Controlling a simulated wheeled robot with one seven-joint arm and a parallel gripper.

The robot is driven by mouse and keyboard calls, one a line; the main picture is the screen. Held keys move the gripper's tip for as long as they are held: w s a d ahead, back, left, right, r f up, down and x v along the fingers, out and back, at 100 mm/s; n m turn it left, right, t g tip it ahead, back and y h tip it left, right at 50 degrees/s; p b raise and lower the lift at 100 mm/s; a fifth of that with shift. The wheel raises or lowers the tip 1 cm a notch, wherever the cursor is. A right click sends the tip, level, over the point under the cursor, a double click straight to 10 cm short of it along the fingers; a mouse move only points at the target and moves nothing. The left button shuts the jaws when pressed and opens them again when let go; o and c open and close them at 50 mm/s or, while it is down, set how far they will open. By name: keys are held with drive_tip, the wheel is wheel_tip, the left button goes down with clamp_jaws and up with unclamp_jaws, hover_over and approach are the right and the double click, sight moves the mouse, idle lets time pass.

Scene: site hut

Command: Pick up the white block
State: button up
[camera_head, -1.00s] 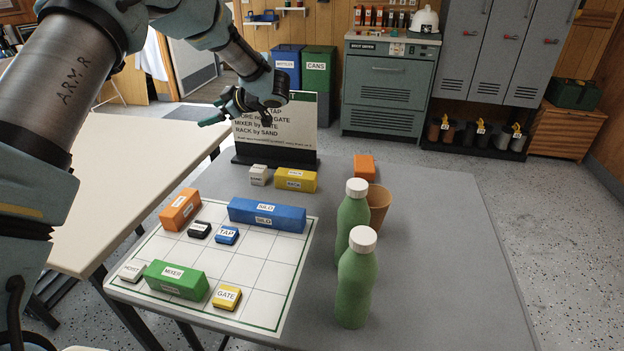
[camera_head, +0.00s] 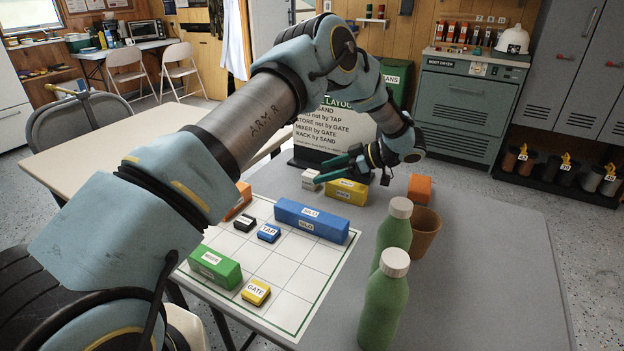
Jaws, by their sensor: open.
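A small white block (camera_head: 310,180) with a dark label stands on the grey table at the back, just left of the yellow block (camera_head: 346,192). My gripper (camera_head: 321,171) is open, with its greenish fingers pointing left beside and partly in front of the white block's upper right. I cannot tell whether the fingers touch it. Nothing shows held between them.
A gridded mat (camera_head: 300,293) carries a blue block (camera_head: 311,221), a green block (camera_head: 215,267) and small labelled blocks. Two green bottles (camera_head: 384,309) and a brown cup (camera_head: 426,232) stand right. An orange block (camera_head: 420,188) and a sign (camera_head: 338,128) stand behind. Table's right side is clear.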

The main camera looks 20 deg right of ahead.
sight(313, 173)
drive_tip(key=x, duration=0.1)
drive_tip(key=p+x, duration=0.1)
drive_tip(key=x, duration=0.2)
drive_tip(key=shift+w+a+r+p, duration=0.1)
drive_tip(key=shift+w+a+p, duration=0.1)
drive_tip(key=shift+a+p, duration=0.15)
drive_tip(key=shift+w+a, duration=0.15)
clamp_jaws()
